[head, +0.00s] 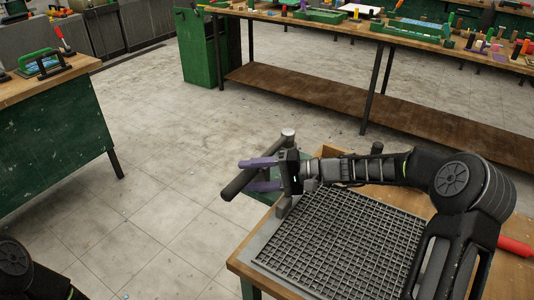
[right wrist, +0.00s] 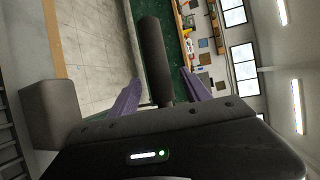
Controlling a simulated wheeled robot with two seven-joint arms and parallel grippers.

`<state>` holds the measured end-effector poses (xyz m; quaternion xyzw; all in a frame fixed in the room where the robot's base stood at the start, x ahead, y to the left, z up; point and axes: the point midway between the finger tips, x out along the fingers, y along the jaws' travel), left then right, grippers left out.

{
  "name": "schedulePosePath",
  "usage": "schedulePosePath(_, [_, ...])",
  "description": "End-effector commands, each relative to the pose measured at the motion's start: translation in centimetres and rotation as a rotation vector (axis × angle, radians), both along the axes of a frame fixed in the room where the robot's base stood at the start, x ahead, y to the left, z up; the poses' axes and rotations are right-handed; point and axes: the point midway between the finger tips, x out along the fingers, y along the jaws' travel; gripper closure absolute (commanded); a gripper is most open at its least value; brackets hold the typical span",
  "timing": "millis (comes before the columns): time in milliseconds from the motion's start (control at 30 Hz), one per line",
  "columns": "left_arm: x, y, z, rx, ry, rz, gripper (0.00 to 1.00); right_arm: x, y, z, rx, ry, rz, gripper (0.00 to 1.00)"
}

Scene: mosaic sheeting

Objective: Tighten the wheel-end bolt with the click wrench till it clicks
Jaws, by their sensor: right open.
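My right gripper (head: 262,172) has purple fingers spread apart at the left end of the workbench. A dark round bar (head: 240,183) passes between the fingers, and clear gaps show on both sides of it in the right wrist view (right wrist: 155,60). I cannot tell whether this bar is the click wrench's handle or part of a fixture. A red handle (head: 515,246) shows at the right edge, partly cut off. I cannot make out the wheel-end bolt. My left gripper is out of view.
A grey grid plate (head: 345,235) covers much of the wooden bench (head: 247,268) under my right arm. A grey block (right wrist: 50,115) is close beside the gripper in the right wrist view. A long back bench (head: 330,32) holds several parts. The floor (head: 180,170) is clear.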

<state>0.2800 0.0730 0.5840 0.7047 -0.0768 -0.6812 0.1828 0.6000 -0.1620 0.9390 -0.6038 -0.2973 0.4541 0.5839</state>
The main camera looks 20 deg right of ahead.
Motion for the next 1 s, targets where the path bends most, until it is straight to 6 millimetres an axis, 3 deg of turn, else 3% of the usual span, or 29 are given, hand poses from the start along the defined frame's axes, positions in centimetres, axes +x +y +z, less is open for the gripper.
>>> schedulePosePath(633, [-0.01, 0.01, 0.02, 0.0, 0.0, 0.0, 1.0, 0.1, 0.2, -0.05, 0.0, -0.001, 0.0, 0.45])
schedulePosePath(1000, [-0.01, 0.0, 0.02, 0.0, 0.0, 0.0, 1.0, 0.1, 0.2, -0.06, 0.0, -0.001, 0.0, 0.75])
